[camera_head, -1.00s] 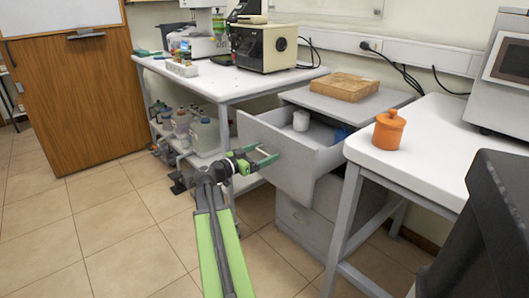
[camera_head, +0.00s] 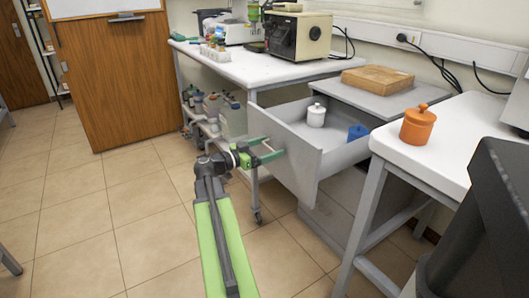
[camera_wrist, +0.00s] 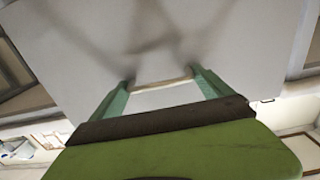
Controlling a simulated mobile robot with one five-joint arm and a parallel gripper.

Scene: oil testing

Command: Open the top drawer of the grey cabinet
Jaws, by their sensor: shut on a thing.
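The grey cabinet (camera_head: 372,98) stands between two white tables. Its top drawer (camera_head: 283,158) is pulled well out, with its inside showing. A white lidded jar (camera_head: 316,115) and a blue object (camera_head: 357,132) sit in the drawer. My gripper (camera_head: 274,149) is at the outer face of the drawer front. In the wrist view its two green fingers (camera_wrist: 161,80) reach the pale drawer front (camera_wrist: 225,40), with a thin light bar between the tips that looks like the handle. The fingers are shut on it.
A wooden block (camera_head: 377,80) lies on the cabinet top. An orange pot (camera_head: 418,125) stands on the right table (camera_head: 455,150). The left table (camera_head: 290,68) carries machines, with bottles on a shelf below. The tiled floor (camera_head: 120,220) in front is clear.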

